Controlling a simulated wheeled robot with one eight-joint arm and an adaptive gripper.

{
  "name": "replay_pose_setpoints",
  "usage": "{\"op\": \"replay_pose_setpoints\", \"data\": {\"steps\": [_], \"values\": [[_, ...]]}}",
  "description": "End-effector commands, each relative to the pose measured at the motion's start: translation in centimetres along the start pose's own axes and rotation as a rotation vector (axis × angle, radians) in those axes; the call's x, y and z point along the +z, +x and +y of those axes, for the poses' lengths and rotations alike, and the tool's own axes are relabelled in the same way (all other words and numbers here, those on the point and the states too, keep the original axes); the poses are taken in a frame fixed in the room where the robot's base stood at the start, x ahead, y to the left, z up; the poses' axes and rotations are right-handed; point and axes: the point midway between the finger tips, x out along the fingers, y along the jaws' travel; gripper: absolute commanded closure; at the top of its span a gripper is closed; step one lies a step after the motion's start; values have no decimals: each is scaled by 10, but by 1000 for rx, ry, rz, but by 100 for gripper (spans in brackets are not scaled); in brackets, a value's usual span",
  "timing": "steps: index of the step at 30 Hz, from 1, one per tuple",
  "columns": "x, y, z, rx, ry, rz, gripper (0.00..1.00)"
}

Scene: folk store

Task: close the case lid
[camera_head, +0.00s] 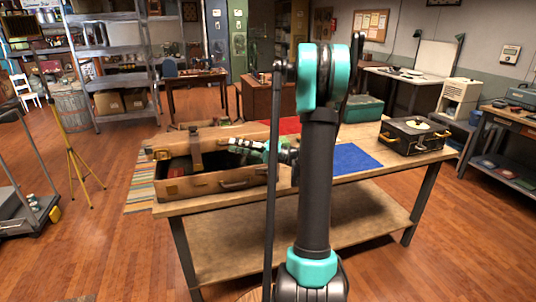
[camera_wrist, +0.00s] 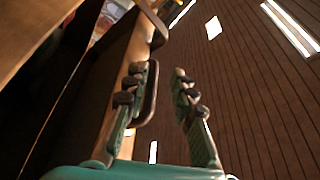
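The brown case (camera_head: 225,182) stands at the left end of the wooden table in the head view. Its lid (camera_head: 228,135) is partly raised, with a dark gap showing between lid and base on the left. A handle (camera_head: 240,182) is on the front of the base. My gripper (camera_head: 234,147) points left at the lid's right part, over the opening. In the wrist view my gripper (camera_wrist: 158,85) has its fingers apart with nothing gripped. A brown case edge (camera_wrist: 125,75) and a dark handle-like loop (camera_wrist: 149,95) lie close by the left finger; contact is unclear.
A blue mat (camera_head: 350,158) and a red mat (camera_head: 290,126) lie on the table (camera_head: 305,178). A black case (camera_head: 415,135) stands at its right end, and a green box (camera_head: 362,107) behind. A yellow tripod (camera_head: 75,150) stands left on the floor.

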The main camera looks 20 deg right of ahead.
Motion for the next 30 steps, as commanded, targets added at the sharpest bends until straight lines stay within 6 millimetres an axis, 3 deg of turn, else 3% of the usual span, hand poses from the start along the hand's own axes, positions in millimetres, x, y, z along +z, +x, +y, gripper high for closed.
{"op": "replay_pose_setpoints", "data": {"steps": [30], "values": [[-2,-65,7,2,-1,4,80]]}}
